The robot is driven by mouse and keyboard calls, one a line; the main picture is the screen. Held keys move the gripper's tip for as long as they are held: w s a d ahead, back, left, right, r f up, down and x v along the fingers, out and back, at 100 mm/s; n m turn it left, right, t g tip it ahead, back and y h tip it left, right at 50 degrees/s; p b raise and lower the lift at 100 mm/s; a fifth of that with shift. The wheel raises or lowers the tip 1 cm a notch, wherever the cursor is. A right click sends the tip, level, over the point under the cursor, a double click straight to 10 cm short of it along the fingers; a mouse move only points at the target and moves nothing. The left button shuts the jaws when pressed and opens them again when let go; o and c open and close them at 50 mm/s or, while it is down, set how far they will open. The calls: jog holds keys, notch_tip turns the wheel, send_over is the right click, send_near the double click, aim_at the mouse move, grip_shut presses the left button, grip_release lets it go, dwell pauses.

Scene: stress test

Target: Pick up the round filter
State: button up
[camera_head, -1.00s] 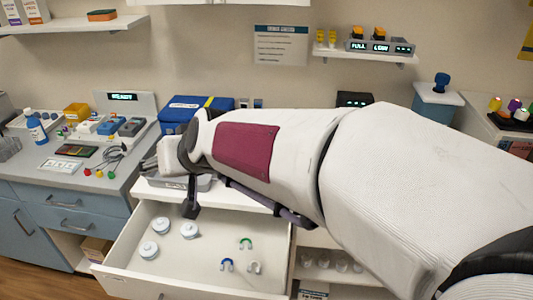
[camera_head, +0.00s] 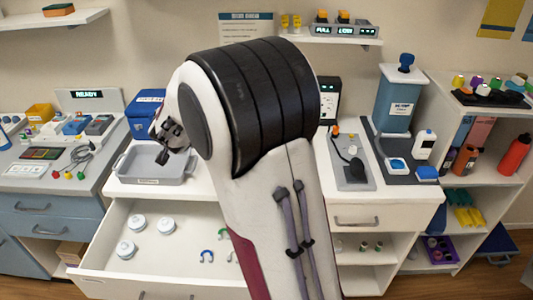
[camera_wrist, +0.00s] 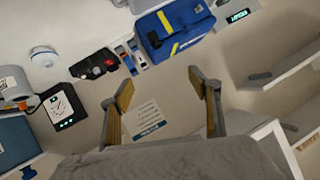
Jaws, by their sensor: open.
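Three white round lidded pieces lie in the open drawer (camera_head: 225,278) in the head view: one at the back (camera_head: 137,222), one to its right (camera_head: 166,224) and one in front (camera_head: 126,249). In the wrist view, a white round piece with a blue band (camera_wrist: 44,56) sits on a pale surface; I cannot tell which of these is the round filter. My gripper (camera_wrist: 160,82) is open, with nothing between its fingers. In the head view my gripper (camera_head: 168,137) is above the grey tray, clear of the drawer pieces.
A grey tray (camera_head: 178,178) stands on the white counter. Green and blue U-shaped pieces (camera_head: 206,256) lie in the drawer. A blue case (camera_wrist: 176,30) and a black box (camera_wrist: 95,64) show in the wrist view. My arm hides the counter's middle.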

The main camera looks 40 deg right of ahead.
jog(key=s+d+f+m+g+h, duration=0.2)
jog(key=d+f+g, duration=0.1)
jog(key=d+f, duration=0.3)
jog(key=s+d+f+m+g+h, duration=0.2)
jog(key=s+d+f+g, duration=0.1)
jog(key=d+f, duration=0.3)
jog(key=s+d+f+m+g+h, duration=0.2)
jog(key=d+f+g+h, duration=0.1)
jog(key=d+f, duration=0.3)
jog(key=shift+s+d+f+m, duration=0.15)
jog(key=shift+d+f+m, duration=0.15)
jog(key=shift+d, duration=0.3)
jog(key=shift+s+d+f, duration=0.15)
jog(key=shift+s+f, duration=0.1)
jog(key=shift+s, duration=0.05)
jog(key=shift+x, duration=1.3)
jog(key=shift+d+r, duration=0.1)
jog(key=shift+r+x, duration=0.2)
jog(key=shift+x, duration=2.35)
jog(key=shift+d, duration=0.1)
